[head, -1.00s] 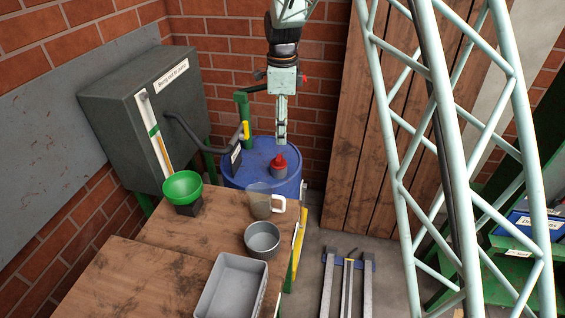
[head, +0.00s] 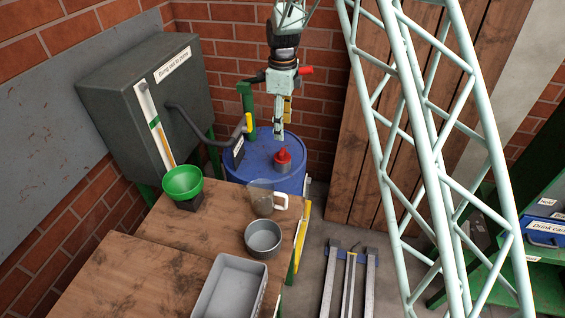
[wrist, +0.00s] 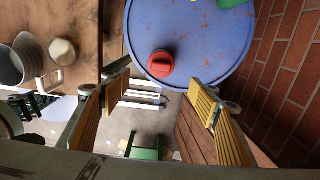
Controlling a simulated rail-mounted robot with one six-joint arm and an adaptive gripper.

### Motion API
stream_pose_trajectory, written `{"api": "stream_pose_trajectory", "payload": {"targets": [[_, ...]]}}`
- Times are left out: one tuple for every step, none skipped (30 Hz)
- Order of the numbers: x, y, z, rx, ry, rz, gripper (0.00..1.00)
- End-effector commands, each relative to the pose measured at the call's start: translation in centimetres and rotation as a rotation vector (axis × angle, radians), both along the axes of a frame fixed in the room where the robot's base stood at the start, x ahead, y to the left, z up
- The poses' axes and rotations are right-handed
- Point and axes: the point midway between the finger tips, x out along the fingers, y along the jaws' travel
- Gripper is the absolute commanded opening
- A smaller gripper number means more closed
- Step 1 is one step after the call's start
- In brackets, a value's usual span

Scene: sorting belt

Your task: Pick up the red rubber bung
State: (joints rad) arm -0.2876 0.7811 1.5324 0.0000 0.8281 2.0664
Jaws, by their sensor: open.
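The red rubber bung (head: 283,155) sits in a grey neck on top of the blue drum (head: 250,160). In the wrist view the bung (wrist: 160,63) shows as a red disc with a raised grip near the drum's lower edge. My gripper (head: 279,136) hangs pointing down just above the bung in the head view, close to it. In the wrist view my gripper (wrist: 155,100) is open, its two yellow-padded fingers wide apart with nothing between them. The bung lies above the fingertips in that picture, between their lines. I see no contact.
A green pump post (head: 247,112) with a hose stands at the drum's back left. A clear jug (head: 261,199), a grey pot (head: 263,238), a green funnel (head: 183,183) and a grey tray (head: 231,290) stand on the wooden bench (head: 150,250). Brick wall is behind the drum.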

Motion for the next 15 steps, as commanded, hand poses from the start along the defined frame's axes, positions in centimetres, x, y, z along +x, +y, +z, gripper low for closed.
{"api": "stream_pose_trajectory", "payload": {"targets": [[0.0,0.0,-0.2,0.000,0.001,0.000,0.55],[0.0,0.0,-0.4,0.000,0.001,0.000,0.55],[0.0,0.0,-0.6,0.000,0.001,0.000,0.55],[0.0,0.0,-0.8,0.000,0.001,0.000,0.55],[0.0,0.0,-1.1,0.000,0.001,0.000,0.55],[0.0,0.0,-1.4,0.000,0.000,0.000,0.55],[0.0,0.0,-1.7,0.000,0.000,0.000,0.55],[0.0,0.0,-2.1,0.000,0.001,0.000,0.55],[0.0,0.0,-2.5,-0.001,0.001,0.000,0.55],[0.0,0.0,-2.9,-0.001,0.001,0.000,0.55],[0.0,0.0,-3.3,-0.001,0.001,0.000,0.55],[0.0,0.0,-3.9,-0.001,0.001,0.000,0.55],[0.0,0.0,-4.3,-0.001,0.001,0.000,0.55],[0.0,0.0,-4.7,-0.001,0.001,0.000,0.55],[0.0,0.0,-5.3,-0.001,0.002,0.000,0.55]]}}
